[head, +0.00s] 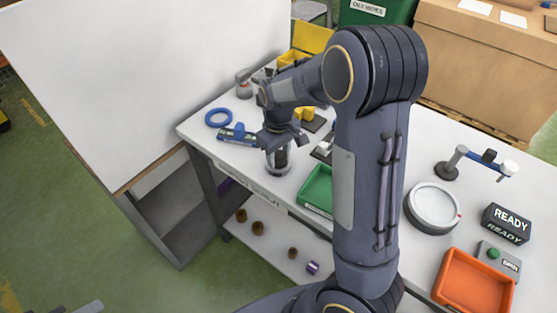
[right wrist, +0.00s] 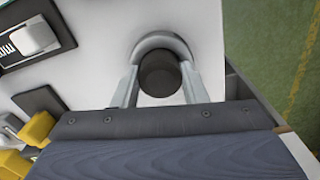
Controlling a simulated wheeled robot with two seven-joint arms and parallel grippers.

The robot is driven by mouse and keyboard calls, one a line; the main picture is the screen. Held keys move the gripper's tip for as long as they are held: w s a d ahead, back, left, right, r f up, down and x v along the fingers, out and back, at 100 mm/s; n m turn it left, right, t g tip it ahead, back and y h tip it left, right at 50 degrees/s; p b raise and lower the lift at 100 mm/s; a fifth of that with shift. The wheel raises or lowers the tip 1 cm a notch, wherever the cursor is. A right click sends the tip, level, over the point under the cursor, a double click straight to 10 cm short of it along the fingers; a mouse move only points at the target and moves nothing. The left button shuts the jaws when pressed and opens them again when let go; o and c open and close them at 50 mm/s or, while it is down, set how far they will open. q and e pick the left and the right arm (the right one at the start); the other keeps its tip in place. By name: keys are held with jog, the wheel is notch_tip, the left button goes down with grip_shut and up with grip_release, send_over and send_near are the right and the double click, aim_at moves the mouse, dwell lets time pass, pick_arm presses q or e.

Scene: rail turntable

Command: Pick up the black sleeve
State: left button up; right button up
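The black sleeve (right wrist: 160,74) is a short dark cylinder standing upright in a round grey holder (right wrist: 165,40) on the white table. In the head view the dark sleeve (head: 279,157) shows just below my right gripper (head: 277,148). In the right wrist view my right gripper (right wrist: 160,85) is open, with one finger on each side of the sleeve. The fingers look very close to its sides; I cannot tell if they touch. Of my left arm, only a grey piece shows at the bottom left edge of the head view, too little to read its gripper.
A blue ring (head: 218,117), a blue tool (head: 237,134) and a green tray (head: 317,190) lie near the sleeve. A round white turntable (head: 434,206), a READY sign (head: 507,222) and an orange tray (head: 474,282) stand at the right. A white panel (head: 140,80) rises at the left.

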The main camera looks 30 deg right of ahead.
jog(key=c, duration=0.7)
jog(key=shift+o, duration=0.2)
jog(key=shift+r, duration=0.1)
